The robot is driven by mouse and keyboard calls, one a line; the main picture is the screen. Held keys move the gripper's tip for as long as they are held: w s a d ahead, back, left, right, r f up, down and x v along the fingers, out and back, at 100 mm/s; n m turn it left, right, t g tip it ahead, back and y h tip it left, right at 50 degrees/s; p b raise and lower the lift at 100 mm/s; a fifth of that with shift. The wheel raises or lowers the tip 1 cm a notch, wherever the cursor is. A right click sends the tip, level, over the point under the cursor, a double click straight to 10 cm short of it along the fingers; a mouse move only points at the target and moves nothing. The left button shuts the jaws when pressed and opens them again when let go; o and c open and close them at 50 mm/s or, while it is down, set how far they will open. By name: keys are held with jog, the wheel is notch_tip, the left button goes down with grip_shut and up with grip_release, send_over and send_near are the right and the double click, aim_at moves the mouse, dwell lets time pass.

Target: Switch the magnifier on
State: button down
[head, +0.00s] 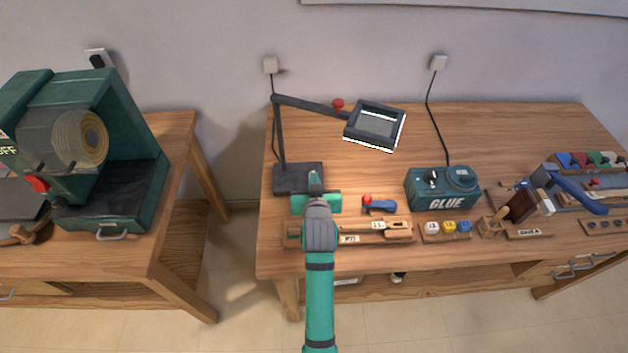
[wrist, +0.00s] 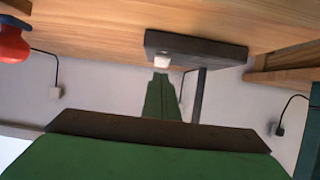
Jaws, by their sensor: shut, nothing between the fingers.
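The magnifier stands on the workbench, with a dark grey base (head: 285,180), a thin upright post, a long arm and a rectangular framed lens head (head: 376,122). White strips edge the head; I cannot tell whether they are lit. My gripper (head: 315,180) is shut and empty, in front of the base's right part, hiding some of it.
A blue tool with a red ball (head: 367,200) lies right of my gripper. A teal glue box (head: 442,188) stands further right. A wooden rack (head: 375,238) lies along the front edge, partly under my arm. A green machine (head: 110,150) stands on the left bench.

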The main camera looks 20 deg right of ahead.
jog(key=shift+r, duration=0.5)
jog(key=f+v, duration=0.1)
jog(key=v, duration=1)
jog(key=shift+s, duration=0.35)
jog(key=shift+a, duration=0.1)
jog(key=shift+w, duration=0.1)
